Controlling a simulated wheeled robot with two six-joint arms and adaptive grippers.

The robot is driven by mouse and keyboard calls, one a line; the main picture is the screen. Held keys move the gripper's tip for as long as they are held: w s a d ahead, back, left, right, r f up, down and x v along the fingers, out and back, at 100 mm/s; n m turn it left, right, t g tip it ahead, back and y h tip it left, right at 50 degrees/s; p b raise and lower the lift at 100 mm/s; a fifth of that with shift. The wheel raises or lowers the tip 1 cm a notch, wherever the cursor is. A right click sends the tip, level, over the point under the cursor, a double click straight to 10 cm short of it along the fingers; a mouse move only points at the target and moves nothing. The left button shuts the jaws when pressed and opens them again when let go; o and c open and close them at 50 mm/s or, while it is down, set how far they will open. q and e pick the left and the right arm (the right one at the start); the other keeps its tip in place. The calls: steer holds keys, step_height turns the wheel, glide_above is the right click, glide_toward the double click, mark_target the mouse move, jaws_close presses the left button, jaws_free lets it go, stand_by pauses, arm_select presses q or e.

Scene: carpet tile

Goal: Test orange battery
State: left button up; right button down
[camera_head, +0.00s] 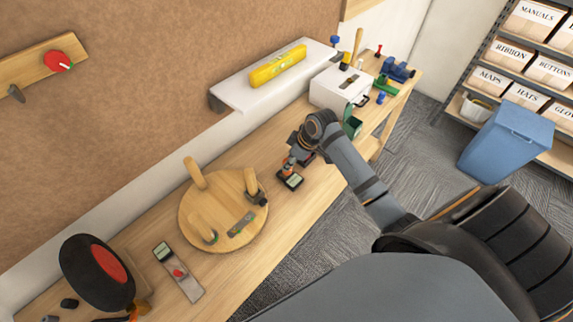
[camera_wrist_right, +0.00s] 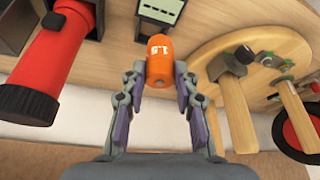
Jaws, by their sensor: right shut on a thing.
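My right gripper (camera_head: 290,164) is shut on the orange battery (camera_wrist_right: 160,60), which shows upright between the two fingertips (camera_wrist_right: 160,75) in the wrist view. In the head view the orange battery (camera_head: 286,168) is a small patch below the gripper. A small dark device with a pale display (camera_head: 290,179), seemingly a tester, lies on the bench right by the battery. It also shows in the wrist view (camera_wrist_right: 158,12), partly hidden behind the battery. I cannot tell whether the battery touches it. My left gripper is not in view.
A meter with a red knob (camera_head: 178,272) and a black-and-red round object (camera_head: 97,272) lie further left. A red flashlight (camera_wrist_right: 45,60) is close to the gripper. A shelf (camera_head: 228,92) holds a yellow level.

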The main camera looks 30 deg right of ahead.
steer(key=shift+w+f, duration=1.1)
steer(key=shift+f, duration=0.15)
step_height(320, 180, down, 3)
steer(key=shift+f+p, duration=0.1)
steer(key=shift+p, duration=0.85)
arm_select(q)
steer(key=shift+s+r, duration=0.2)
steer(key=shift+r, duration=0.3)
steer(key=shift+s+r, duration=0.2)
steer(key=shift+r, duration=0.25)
arm_select(e)
steer(key=shift+f, duration=0.1)
steer(key=shift+f, duration=0.15)
steer(key=c, duration=1)
jaws_free()
arm_select(q)
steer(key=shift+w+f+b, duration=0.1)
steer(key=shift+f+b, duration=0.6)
steer(key=shift+b, duration=0.15)
arm_select(e)
steer(key=v, duration=1.2)
